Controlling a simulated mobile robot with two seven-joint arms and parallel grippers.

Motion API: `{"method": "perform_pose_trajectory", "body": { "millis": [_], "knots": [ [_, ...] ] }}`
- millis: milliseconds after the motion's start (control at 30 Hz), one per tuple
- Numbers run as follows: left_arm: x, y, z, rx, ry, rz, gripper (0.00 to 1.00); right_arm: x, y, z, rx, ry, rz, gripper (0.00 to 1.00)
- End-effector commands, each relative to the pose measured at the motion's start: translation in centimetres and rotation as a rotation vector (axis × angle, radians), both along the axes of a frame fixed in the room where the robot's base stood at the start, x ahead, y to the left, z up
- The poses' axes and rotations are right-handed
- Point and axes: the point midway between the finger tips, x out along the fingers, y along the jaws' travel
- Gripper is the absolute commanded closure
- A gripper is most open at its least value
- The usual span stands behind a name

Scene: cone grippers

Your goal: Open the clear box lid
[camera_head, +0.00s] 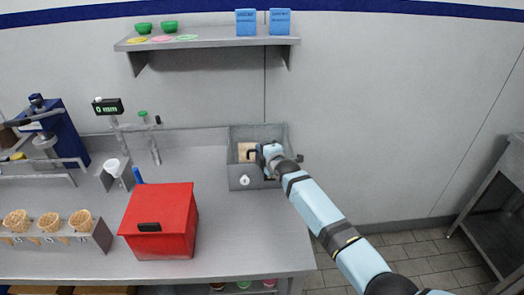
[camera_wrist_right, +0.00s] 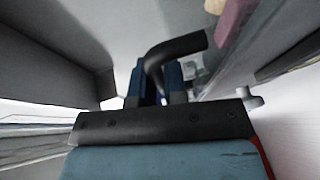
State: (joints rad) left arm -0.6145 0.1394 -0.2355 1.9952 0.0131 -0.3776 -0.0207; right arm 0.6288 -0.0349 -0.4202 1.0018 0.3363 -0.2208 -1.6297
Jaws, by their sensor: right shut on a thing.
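The clear box (camera_head: 239,173) looks like a grey see-through bin at the back right of the counter, with something beige (camera_head: 246,152) inside. My right gripper (camera_head: 254,153) reaches in from the right, over the box. In the right wrist view its two blue fingers (camera_wrist_right: 156,84) are shut on a black curved handle (camera_wrist_right: 178,48). The handle bends to the right above the fingertips. The lid's edges do not show clearly, so I cannot tell how far it is open. My left gripper is not in view.
A red box (camera_head: 178,210) with a black handle stands at the front of the counter (camera_head: 230,235). Cones in a holder (camera_head: 95,240) and a blue machine (camera_head: 62,135) are at the left. A wall shelf (camera_head: 215,42) hangs above. The counter right of the red box is clear.

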Motion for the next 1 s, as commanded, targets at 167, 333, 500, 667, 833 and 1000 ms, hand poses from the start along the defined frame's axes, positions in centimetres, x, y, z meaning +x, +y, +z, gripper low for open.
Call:
{"method": "perform_pose_trajectory", "body": {
  "millis": [167,333,500,667,833,1000],
  "knots": [
    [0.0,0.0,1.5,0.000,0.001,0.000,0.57,0.3,0.0,1.7,-0.001,0.043,0.000,1.00],
    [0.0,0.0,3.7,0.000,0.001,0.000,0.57,0.9,0.0,4.3,-0.004,0.138,0.000,1.00],
    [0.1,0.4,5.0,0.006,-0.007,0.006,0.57,2.0,-0.1,6.8,-0.004,0.266,-0.001,1.00],
    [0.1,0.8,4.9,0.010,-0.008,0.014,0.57,3.3,-0.1,8.8,-0.002,0.384,-0.001,1.00],
    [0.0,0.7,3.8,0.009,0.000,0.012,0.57,4.6,0.0,10.5,0.000,0.490,-0.001,1.00],
    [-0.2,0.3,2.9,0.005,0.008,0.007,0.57,5.6,0.0,11.5,0.000,0.491,-0.001,1.00]
  ]
}}
